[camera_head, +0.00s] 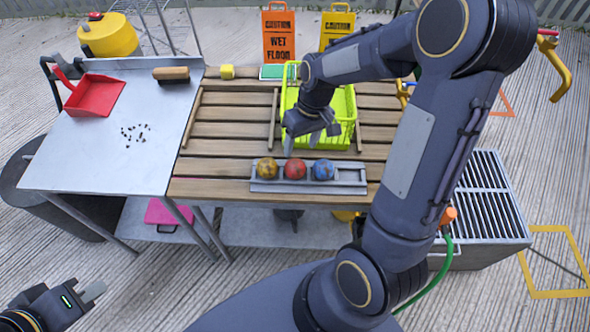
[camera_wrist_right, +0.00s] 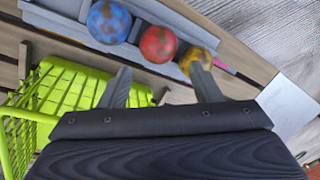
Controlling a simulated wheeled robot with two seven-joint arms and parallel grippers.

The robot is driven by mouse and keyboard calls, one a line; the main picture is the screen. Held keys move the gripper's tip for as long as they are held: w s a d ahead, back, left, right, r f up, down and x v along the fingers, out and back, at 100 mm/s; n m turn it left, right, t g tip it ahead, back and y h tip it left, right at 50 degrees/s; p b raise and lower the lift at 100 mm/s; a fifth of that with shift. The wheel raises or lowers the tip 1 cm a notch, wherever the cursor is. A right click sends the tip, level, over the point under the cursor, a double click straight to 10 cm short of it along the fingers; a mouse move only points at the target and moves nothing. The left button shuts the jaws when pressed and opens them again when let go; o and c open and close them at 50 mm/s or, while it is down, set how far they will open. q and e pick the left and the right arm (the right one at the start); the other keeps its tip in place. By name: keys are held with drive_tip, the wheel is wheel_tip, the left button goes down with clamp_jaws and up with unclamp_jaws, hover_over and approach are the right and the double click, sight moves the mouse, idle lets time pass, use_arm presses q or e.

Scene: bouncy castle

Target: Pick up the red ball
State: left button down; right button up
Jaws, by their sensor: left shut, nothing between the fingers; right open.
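The red ball (camera_head: 295,169) sits in a grey tray (camera_head: 262,187) on the wooden slatted table, between a yellow ball (camera_head: 267,168) and a blue ball (camera_head: 322,170). In the right wrist view the red ball (camera_wrist_right: 158,44) lies beyond the fingertips, between the blue ball (camera_wrist_right: 109,21) and the partly hidden yellow ball (camera_wrist_right: 196,60). My right gripper (camera_head: 311,145) is open and empty, above and behind the tray, apart from the balls. My left gripper (camera_head: 92,291) is shut and empty at the lower left, away from the table.
A lime-green basket (camera_head: 345,103) stands behind the tray, close to my right gripper. A metal side table (camera_head: 70,160) at the left holds a red dustpan (camera_head: 95,95), a brush (camera_head: 171,74) and dark crumbs. Two wet-floor signs stand at the back. A grated metal box (camera_head: 490,200) stands at the right.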

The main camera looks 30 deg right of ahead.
sight(298, 163)
drive_tip(key=x, duration=0.7)
drive_tip(key=shift+s+d+f+p, duration=0.1)
drive_tip(key=shift+s+f+p, duration=0.2)
drive_tip(key=shift+s, duration=0.05)
drive_tip(key=shift+f, duration=0.6)
drive_tip(key=c, duration=0.6)
